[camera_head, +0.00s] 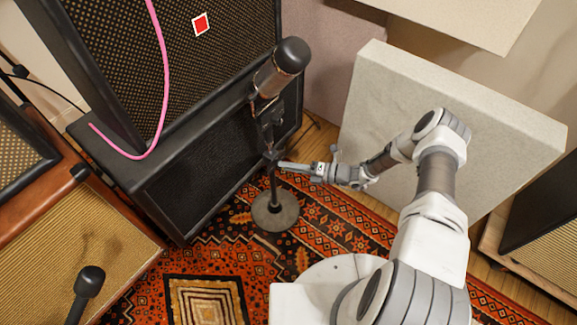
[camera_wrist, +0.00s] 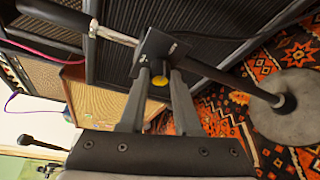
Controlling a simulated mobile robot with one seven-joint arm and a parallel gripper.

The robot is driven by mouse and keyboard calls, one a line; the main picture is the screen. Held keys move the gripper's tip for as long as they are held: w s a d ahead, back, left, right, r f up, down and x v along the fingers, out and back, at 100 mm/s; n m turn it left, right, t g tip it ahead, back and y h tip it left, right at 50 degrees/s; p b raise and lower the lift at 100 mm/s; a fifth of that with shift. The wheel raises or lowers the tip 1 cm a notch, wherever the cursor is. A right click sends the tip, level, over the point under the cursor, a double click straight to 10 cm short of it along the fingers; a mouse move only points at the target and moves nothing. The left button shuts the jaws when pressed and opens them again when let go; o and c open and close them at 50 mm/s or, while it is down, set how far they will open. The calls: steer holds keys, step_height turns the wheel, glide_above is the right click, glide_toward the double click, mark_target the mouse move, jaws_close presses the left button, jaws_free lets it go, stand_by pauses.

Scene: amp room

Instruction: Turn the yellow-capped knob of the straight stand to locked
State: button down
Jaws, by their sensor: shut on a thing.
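The straight stand (camera_head: 274,186) rises from a round grey base on the patterned rug and carries a large dark microphone (camera_head: 282,68) at its top. My gripper (camera_head: 281,164) reaches in from the right to the stand's pole, below the microphone. In the wrist view, the two fingers of my gripper (camera_wrist: 160,76) are closed around the knob, whose yellow cap (camera_wrist: 159,81) shows between them, against a dark block on the stand. The stand's round base (camera_wrist: 295,115) is at the right there. The knob itself is mostly hidden, and its turn position cannot be read.
Stacked black speaker cabinets (camera_head: 205,180) stand close behind and left of the stand, with a pink cable (camera_head: 163,70) hanging over them. A pale panel (camera_head: 380,95) stands behind my arm. Another microphone (camera_head: 88,283) is at the lower left. Patterned rug (camera_head: 220,265) lies open in front.

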steer(key=shift+m, duration=0.3)
stand_by(0.4)
steer(key=c, duration=0.6)
jaws_free()
steer(key=p+v, duration=0.1)
steer(key=v, duration=0.4)
steer(key=p+v, duration=0.1)
steer(key=v, duration=0.5)
steer(key=p+v, duration=0.1)
steer(key=v, duration=0.5)
steer(key=shift+w+d+f, duration=0.1)
steer(key=shift+d+f, duration=0.15)
steer(key=shift+d, duration=0.05)
